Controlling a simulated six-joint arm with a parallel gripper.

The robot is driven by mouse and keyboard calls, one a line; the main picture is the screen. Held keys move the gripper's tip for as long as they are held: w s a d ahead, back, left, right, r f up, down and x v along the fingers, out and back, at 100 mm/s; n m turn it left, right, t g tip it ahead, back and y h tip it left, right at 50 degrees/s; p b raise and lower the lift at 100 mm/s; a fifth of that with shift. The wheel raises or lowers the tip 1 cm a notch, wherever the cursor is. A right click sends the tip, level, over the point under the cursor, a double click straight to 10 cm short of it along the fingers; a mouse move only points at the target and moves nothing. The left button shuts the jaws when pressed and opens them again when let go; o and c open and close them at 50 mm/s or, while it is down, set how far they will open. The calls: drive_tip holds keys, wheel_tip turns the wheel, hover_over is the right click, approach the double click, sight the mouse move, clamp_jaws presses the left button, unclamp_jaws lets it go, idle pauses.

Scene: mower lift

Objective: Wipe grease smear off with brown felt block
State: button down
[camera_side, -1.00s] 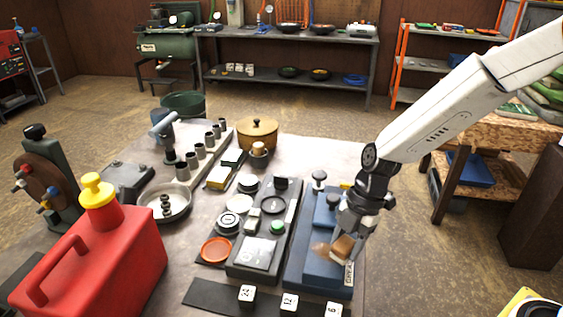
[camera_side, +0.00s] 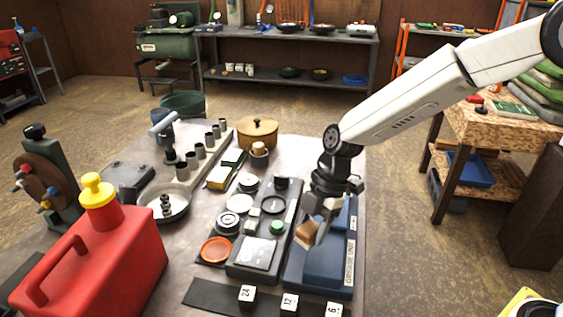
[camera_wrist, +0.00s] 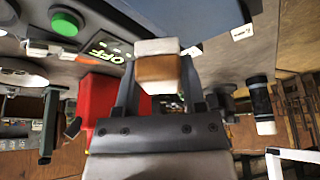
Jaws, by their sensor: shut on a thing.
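My gripper (camera_side: 318,232) is shut on the brown felt block (camera_side: 307,233) above the blue panel (camera_side: 318,275) at the right side of the table. In the wrist view the felt block (camera_wrist: 157,70) sits between the fingers, brown with a pale layer along one side. The blue panel also shows in the wrist view (camera_wrist: 205,22), close beyond the block. I cannot tell whether the block touches it. No grease smear is clearly visible on the panel's bare part; the gripper and wrist hide some of it.
Left of the panel is a dark control box (camera_side: 240,272) with a green button (camera_side: 277,227). Numbered cubes (camera_side: 289,301) lie along the front edge. A red fuel can (camera_side: 95,255), a metal pan (camera_side: 165,203) and a brown pot (camera_side: 258,133) stand farther left and back.

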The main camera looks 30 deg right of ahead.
drive_tip(key=shift+r, duration=2.65)
